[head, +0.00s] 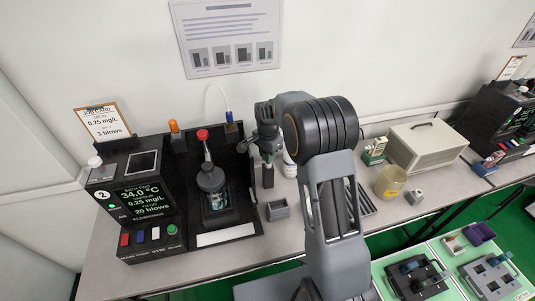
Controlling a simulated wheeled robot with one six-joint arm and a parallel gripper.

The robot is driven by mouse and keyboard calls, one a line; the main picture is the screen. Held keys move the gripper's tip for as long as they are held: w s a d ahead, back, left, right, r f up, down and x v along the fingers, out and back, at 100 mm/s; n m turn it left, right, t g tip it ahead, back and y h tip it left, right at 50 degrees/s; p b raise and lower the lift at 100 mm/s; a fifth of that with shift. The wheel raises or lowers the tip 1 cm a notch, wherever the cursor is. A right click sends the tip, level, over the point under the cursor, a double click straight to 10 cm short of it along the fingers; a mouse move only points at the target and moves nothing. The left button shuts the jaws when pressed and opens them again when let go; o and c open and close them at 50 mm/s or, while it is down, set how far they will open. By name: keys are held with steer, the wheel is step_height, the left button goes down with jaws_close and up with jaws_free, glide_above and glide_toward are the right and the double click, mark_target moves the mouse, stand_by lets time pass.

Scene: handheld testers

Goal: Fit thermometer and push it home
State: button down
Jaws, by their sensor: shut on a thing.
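My gripper (267,151) is at the middle of the bench, right of the black station (238,222). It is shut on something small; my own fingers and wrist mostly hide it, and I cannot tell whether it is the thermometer. A dark upright block (268,177) shows just below the fingers; I cannot tell if they touch. A jar (217,200) with a dark lid (210,178) stands in the station, left of my gripper. A slim stem with a red knob (203,135) rises above the lid. I cannot identify the thermometer for certain.
A control unit (147,198) with a lit display stands left of the jar. An orange-topped item (174,127) and a cabled connector (231,127) stand behind. A small grey tray (278,210) is nearby. A beige box (427,145) and yellowish cup (390,181) lie to the right.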

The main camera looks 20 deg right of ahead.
steer(key=c, duration=0.9)
jaws_free()
step_height(320, 180, up, 14)
steer(key=shift+b, duration=0.35)
steer(key=shift+f, duration=0.1)
